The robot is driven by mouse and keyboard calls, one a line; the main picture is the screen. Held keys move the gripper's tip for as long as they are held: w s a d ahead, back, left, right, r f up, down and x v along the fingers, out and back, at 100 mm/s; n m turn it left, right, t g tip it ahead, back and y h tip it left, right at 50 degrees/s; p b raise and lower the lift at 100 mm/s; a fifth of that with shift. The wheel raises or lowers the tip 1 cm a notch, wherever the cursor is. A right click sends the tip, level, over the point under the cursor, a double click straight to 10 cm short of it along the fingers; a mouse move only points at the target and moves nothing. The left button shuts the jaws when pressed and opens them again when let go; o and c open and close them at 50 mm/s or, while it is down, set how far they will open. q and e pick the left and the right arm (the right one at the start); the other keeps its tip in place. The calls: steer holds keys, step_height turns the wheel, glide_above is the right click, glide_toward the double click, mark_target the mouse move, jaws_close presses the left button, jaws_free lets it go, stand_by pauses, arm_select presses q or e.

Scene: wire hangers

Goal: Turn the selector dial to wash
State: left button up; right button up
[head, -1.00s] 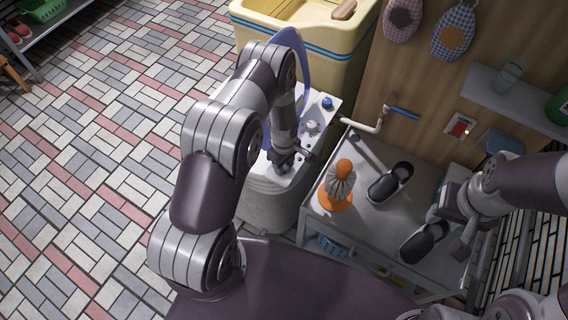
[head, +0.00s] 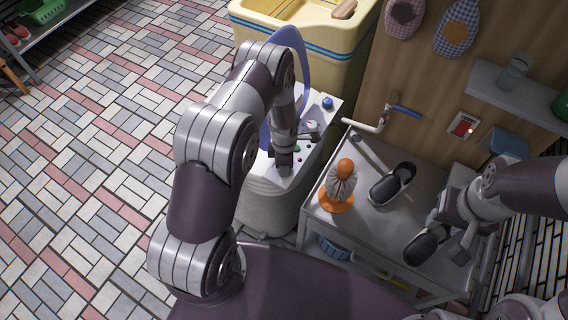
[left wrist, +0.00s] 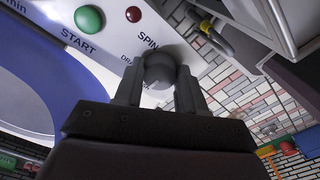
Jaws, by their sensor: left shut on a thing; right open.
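The selector dial (left wrist: 160,68) is a dark grey round knob on the white control panel (left wrist: 150,25) in the left wrist view. The words SPIN and part of a second label beginning DRA are printed beside it. The fingers of my left gripper (left wrist: 157,85) are shut on the knob, one on each side. The dial's pointer and the WASH label cannot be seen. In the head view my left gripper (head: 284,165) reaches down onto the washer's panel and hides the dial. My right gripper (head: 452,235) is open over the side table, close to a dark slipper.
Green (left wrist: 89,19) and red (left wrist: 133,14) buttons sit near the dial. A blue lid (head: 288,60) stands up behind my left arm. A yellow sink (head: 335,45) stands behind.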

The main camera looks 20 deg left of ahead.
arm_select(q)
steer(key=shift+n, duration=0.4)
steer(key=o, duration=1.1)
steer(key=shift+c, duration=0.2)
steer(key=shift+r, duration=0.1)
step_height(320, 180, up, 12)
steer(key=shift+r, duration=0.25)
